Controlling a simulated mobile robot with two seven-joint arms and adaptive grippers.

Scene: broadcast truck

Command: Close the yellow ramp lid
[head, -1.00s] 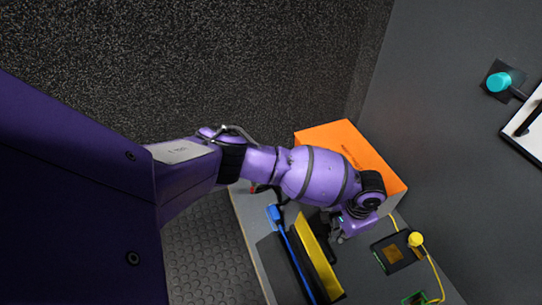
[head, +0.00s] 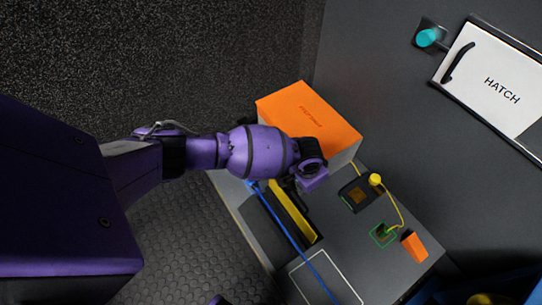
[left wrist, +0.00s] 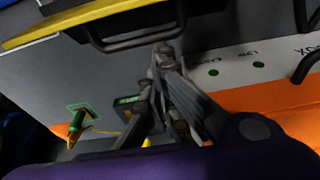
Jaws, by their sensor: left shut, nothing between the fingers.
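The yellow ramp lid (head: 293,212) shows as a narrow yellow strip along a dark channel on the grey counter in the head view. In the left wrist view its yellow edge (left wrist: 80,22) crosses the top left, with a black bar below it. My left gripper (left wrist: 163,50) is shut and empty, its fingertips close to that black bar; I cannot tell whether they touch. In the head view my left gripper (head: 296,190) is beside the lid's far end, partly hidden by my wrist. My right gripper is not in view.
A blue cable (head: 289,232) runs along the lid's near side. An orange-topped box (head: 306,112) stands behind my wrist. A black device (head: 356,195) with a yellow knob and cable, a green-framed part (head: 383,235) and an orange block (head: 414,246) are to the right.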

